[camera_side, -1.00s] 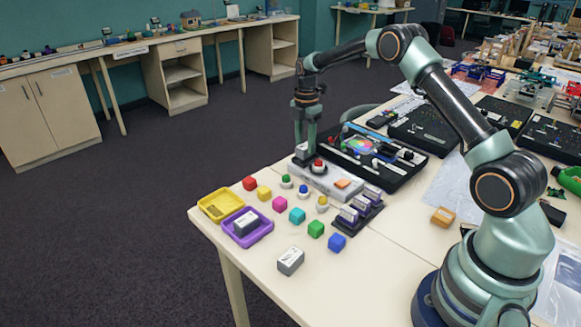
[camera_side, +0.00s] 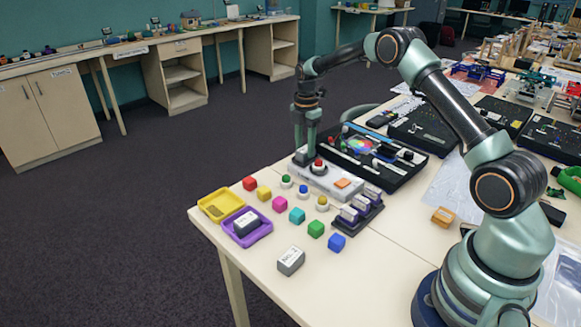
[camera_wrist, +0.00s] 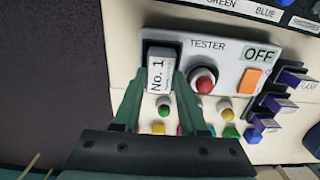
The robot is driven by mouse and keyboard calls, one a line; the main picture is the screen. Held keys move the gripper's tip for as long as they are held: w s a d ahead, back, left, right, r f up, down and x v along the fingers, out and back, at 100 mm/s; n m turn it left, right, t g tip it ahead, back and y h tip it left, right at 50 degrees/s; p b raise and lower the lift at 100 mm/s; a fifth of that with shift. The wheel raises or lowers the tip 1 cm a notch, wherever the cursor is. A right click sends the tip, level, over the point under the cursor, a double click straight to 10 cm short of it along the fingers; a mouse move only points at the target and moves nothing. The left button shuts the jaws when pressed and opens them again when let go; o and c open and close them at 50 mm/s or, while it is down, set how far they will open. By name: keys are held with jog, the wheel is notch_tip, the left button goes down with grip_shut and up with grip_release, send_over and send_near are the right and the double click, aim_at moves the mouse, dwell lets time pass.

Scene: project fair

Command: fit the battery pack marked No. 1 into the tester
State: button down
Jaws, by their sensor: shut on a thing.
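The battery pack marked No. 1 (camera_wrist: 160,72) is pale grey with a white label, and it is between the fingers of my gripper (camera_wrist: 161,88). In the wrist view it lines up with the dark slot at the left end of the tester (camera_wrist: 222,64); I cannot tell how deep it sits. The tester is a light box with a red button (camera_wrist: 203,80), an orange switch (camera_wrist: 248,82) and a sign reading OFF. In the side view my gripper (camera_side: 304,150) is down at the tester's far left end (camera_side: 334,183), mostly hiding the pack.
One grey pack (camera_side: 246,223) lies in a purple tray (camera_side: 262,234), and another (camera_side: 291,261) stands on the table. A yellow tray (camera_side: 207,197), coloured cubes and knobs lie nearby. A dark rack (camera_side: 371,215) holds purple-and-white blocks. A black panel (camera_side: 420,160) lies behind the tester.

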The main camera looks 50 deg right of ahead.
jog(key=shift+f, duration=0.15)
grip_release()
dwell(0.4)
jog(key=shift+r, duration=3.45)
